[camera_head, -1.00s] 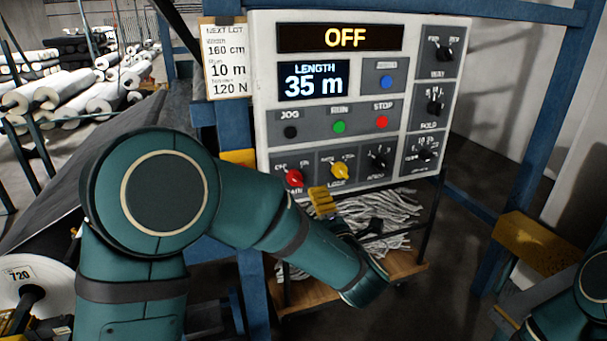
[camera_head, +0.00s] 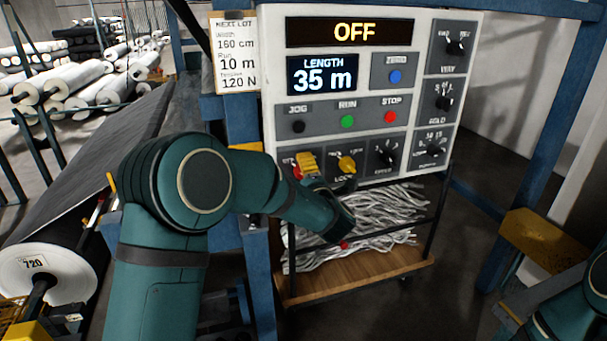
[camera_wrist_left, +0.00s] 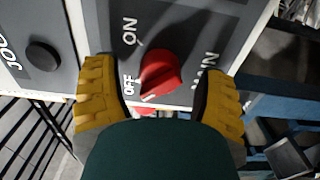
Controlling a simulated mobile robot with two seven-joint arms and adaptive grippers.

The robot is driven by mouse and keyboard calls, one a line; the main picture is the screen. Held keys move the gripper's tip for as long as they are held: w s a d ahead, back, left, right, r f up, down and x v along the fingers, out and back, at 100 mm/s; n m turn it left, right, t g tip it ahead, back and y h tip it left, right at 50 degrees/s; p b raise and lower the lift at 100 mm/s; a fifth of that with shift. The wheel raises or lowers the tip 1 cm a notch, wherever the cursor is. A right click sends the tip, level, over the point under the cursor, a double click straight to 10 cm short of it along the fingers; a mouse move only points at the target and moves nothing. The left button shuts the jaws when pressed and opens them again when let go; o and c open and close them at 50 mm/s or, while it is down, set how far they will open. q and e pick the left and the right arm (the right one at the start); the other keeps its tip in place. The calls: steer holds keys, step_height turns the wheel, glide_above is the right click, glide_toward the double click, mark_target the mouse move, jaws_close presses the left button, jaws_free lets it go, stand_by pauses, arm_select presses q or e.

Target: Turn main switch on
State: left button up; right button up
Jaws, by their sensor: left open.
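The red main switch (camera_wrist_left: 160,72) is a knob on the grey control panel, with ON and OFF printed beside it. In the left wrist view its white mark lies near the OFF label (camera_wrist_left: 128,86). My left gripper (camera_wrist_left: 160,80) is open, with one yellow finger on either side of the knob; I cannot tell whether either touches it. The panel's display (camera_head: 354,32) reads OFF.
Close by are the yellow lock knob (camera_head: 347,165), the black JOG button (camera_head: 298,126) and the green RUN button (camera_head: 347,121). A wooden cart (camera_head: 360,277) with grey strands stands below the panel. A blue post (camera_head: 252,190) rises at the panel's left.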

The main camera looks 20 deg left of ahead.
arm_select(q)
jaws_close()
steer(key=shift+m, duration=0.3)
steer(key=m, duration=0.3)
steer(key=shift+r+m, duration=0.1)
steer(key=shift+m, duration=0.3)
steer(key=m+p, duration=0.2)
steer(key=m, duration=0.2)
steer(key=shift+m, duration=0.4)
steer(key=m+p, duration=0.2)
steer(key=m, duration=0.1)
steer(key=m+p, duration=0.3)
steer(key=m, duration=0.2)
steer(key=shift+m, duration=0.4)
